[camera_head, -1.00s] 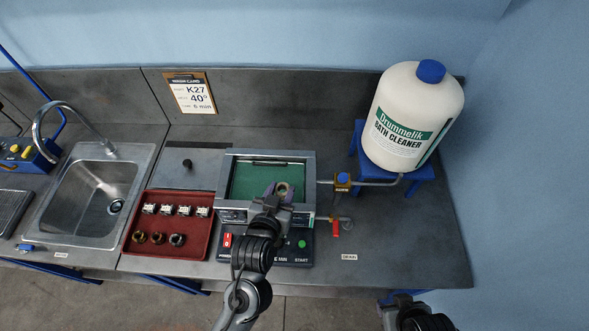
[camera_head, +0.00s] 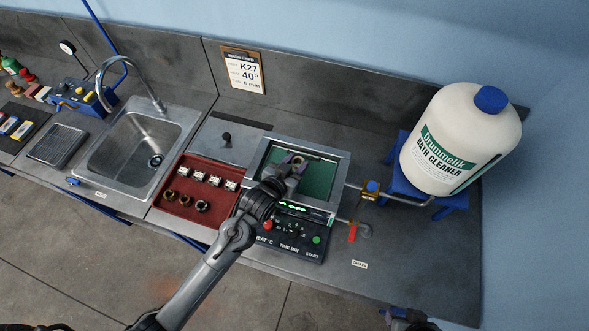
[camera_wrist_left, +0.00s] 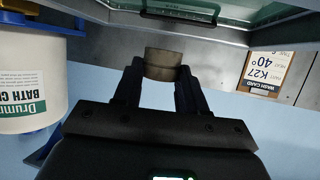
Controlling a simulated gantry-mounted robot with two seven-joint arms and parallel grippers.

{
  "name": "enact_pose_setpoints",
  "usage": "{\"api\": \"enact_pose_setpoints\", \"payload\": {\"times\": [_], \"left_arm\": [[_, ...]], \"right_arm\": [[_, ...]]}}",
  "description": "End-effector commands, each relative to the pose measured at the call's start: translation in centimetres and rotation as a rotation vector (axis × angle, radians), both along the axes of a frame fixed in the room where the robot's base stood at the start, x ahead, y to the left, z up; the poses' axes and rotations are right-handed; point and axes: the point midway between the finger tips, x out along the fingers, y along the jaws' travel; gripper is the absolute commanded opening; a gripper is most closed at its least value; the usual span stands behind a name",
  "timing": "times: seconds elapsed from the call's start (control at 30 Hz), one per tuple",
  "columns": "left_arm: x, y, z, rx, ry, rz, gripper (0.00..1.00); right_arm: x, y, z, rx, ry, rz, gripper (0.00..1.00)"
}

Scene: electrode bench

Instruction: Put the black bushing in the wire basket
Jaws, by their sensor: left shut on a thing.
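My left gripper (camera_head: 293,165) is shut on a ring-shaped bushing (camera_head: 298,160), above the opening of the grey-framed bath with a green interior (camera_head: 318,180). In the left wrist view the bushing (camera_wrist_left: 162,63) sits between the two fingertips (camera_wrist_left: 160,75) and looks dull brown-grey rather than clearly black. I cannot make out a wire basket clearly; the arm and gripper cover part of the bath.
White-and-metal pieces (camera_head: 214,180) stand in the red tray. The sink (camera_head: 135,155) is left of it. A big bath cleaner bottle (camera_head: 460,140) stands on a blue stand (camera_head: 410,188) at right. A red-handled valve (camera_head: 352,233) is beside the bath.

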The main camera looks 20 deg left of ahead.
Motion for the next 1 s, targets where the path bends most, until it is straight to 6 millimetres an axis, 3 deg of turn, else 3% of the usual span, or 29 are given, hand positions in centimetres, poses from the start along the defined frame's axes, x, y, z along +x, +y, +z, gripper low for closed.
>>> {"api": "enact_pose_setpoints", "payload": {"times": [0.17, 0.5, 1.0], "left_arm": [[0.2, 0.4, -0.6, -0.001, -0.001, 0.000, 0.04], [0.2, 0.3, -4.0, -0.001, -0.002, 0.000, 0.04], [0.2, 0.3, -4.7, -0.001, -0.002, 0.000, 0.04]], "right_arm": [[0.0, -0.1, 0.2, -0.002, -0.001, 0.001, 0.43], [0.1, -0.3, 0.7, -0.011, -0.003, 0.006, 0.43], [0.1, -0.2, 0.5, -0.005, -0.004, 0.001, 0.43]]}}
